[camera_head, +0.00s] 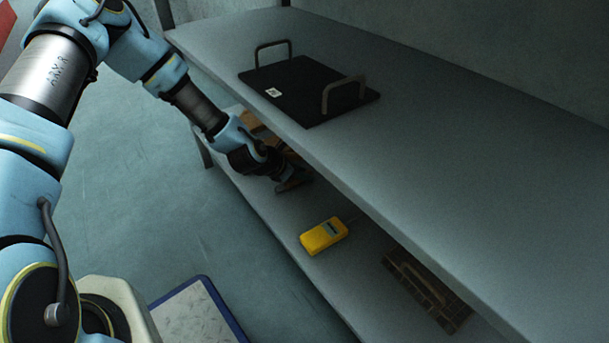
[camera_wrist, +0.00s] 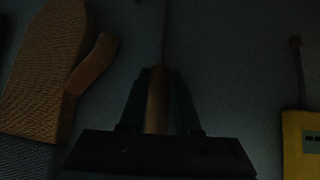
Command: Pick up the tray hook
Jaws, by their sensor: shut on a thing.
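The tray hook (camera_wrist: 156,100) shows in the wrist view as a brown handle with a thin dark rod running up from it. My gripper (camera_wrist: 160,85) is shut on the handle, with one finger on each side. The far end of the rod is lost in the dark at the top of the view. In the head view my gripper (camera_head: 297,181) is low over the lower shelf, under the edge of the upper one. I cannot make out the hook there. I cannot tell whether the hook touches the shelf.
A brown mitt (camera_wrist: 40,75) lies left of my gripper. A yellow meter (camera_head: 323,236) with a thin probe lies to the right. A brown slatted piece (camera_head: 428,290) lies farther right. The upper shelf (camera_head: 460,150) overhangs, carrying a black two-handled tray (camera_head: 300,88).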

